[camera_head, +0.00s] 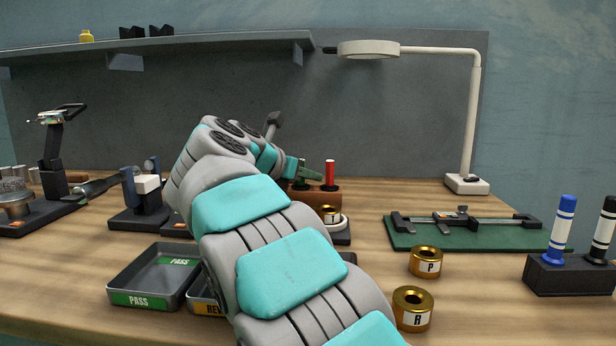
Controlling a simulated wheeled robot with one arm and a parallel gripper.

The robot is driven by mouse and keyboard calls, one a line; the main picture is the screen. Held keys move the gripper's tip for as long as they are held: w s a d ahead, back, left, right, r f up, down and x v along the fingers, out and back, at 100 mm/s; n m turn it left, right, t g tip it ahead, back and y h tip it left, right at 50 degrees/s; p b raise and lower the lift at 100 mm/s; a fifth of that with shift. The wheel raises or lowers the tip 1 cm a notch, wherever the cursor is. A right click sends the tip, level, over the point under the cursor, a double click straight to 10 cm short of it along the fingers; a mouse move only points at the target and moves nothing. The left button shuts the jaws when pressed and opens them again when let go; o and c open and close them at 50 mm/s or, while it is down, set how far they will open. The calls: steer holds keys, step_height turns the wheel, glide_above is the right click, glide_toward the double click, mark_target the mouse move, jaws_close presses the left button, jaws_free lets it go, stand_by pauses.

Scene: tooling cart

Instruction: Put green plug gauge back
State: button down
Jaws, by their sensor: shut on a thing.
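A brown block (317,199) stands at the back middle of the bench, with a red plug gauge (330,174) upright in it. My gripper (303,172) is at the block's left part, just left of the red gauge, and is mostly hidden by my own arm. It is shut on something. A small dark green piece (311,172) shows at its end, tilted, and fits the green plug gauge, but its full shape is hidden. Whether it touches the block cannot be told.
A ring gauge (330,214) sits in front of the block. Two brass rings, P (425,262) and R (413,308), stand to the right. A PASS tray (139,299) is left of my arm. A lamp (467,184) and a green-based fixture (455,236) stand right.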

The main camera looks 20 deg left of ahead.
steer(key=c, duration=0.8)
jaws_free()
steer(key=shift+r+p, duration=0.6)
steer(key=shift+p, duration=0.25)
steer(key=v, duration=0.4)
steer(key=b+v, duration=0.1)
steer(key=v, duration=0.3)
steer(key=b+v, duration=0.1)
steer(key=v, duration=0.3)
steer(key=shift+s+f, duration=0.1)
steer(key=shift+f, duration=0.2)
